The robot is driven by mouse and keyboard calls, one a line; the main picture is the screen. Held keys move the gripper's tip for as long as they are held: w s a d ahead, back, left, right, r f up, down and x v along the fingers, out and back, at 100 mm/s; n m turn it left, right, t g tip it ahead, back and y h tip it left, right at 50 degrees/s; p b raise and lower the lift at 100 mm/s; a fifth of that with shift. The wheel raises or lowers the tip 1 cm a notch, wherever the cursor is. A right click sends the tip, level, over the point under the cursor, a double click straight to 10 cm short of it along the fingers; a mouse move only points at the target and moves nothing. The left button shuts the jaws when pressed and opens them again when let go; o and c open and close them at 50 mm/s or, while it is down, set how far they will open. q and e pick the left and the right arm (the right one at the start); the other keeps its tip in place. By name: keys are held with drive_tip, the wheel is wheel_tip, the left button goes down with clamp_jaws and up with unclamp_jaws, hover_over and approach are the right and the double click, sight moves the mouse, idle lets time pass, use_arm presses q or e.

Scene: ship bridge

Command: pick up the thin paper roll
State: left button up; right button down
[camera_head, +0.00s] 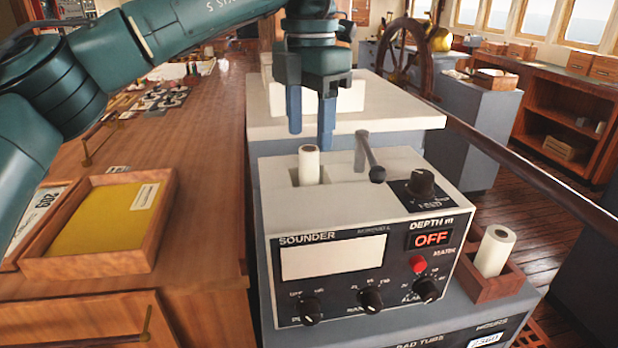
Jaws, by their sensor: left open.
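A thin white paper roll (309,167) stands upright in a slot in the top of the white sounder unit (350,208). A thicker white paper roll (494,252) stands slightly tilted in a small wooden box (486,288) to the right of the sounder. My left gripper (311,130) is open and empty, its blue fingers pointing down. In the picture it is just above and behind the thin roll, apart from it. The lower part of the thin roll is hidden in the slot. My right gripper is not in view.
A dark lever (371,155) and a black knob (421,183) stick up from the sounder's top, right of the thin roll. A wooden desk (196,150) with a tray (150,262) lies at the left. A ship's wheel (408,55) stands behind.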

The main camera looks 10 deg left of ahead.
sight(309, 148)
use_arm(q)
wheel_tip(309, 148, down, 5)
drive_tip(key=shift+f+p, duration=0.1)
drive_tip(key=shift+p, duration=0.3)
drive_tip(key=shift+c, duration=0.2)
drive_tip(key=c, duration=1)
